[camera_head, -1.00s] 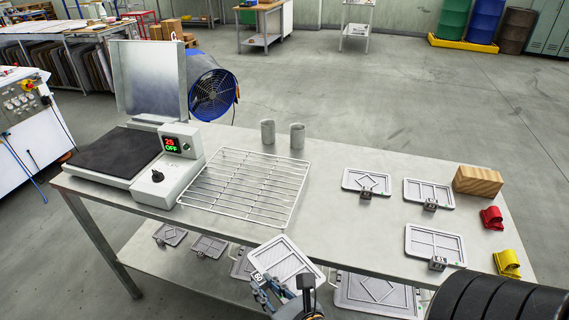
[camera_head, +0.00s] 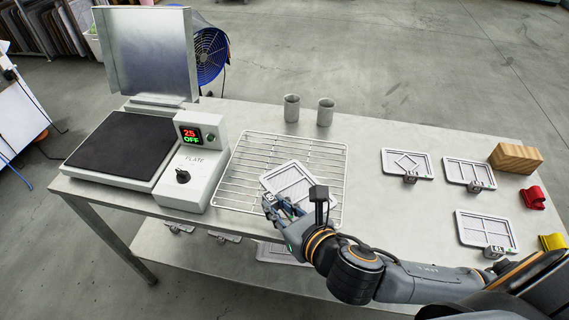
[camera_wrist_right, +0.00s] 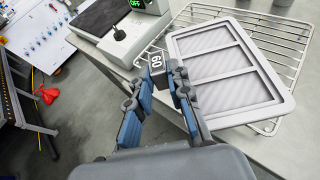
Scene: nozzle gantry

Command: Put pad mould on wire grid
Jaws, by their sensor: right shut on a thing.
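The pad mould (camera_head: 290,183), a light grey panelled plate with a small numbered tag, is over the front right part of the wire grid (camera_head: 243,165). In the right wrist view the pad mould (camera_wrist_right: 225,72) hides part of the wire grid (camera_wrist_right: 292,52). My right gripper (camera_head: 272,203) is shut on the mould's tag end; in the wrist view its fingers (camera_wrist_right: 164,75) close around the tag block. The mould looks slightly tilted; I cannot tell whether it touches the wires. My left gripper is not in view.
A hot plate (camera_head: 125,145) with a control box reading 25 OFF stands left of the grid. Two grey cups (camera_head: 308,111) stand behind it. Other moulds (camera_head: 485,230), a wooden block (camera_head: 515,158) and red and yellow clips lie at the right. The table between is clear.

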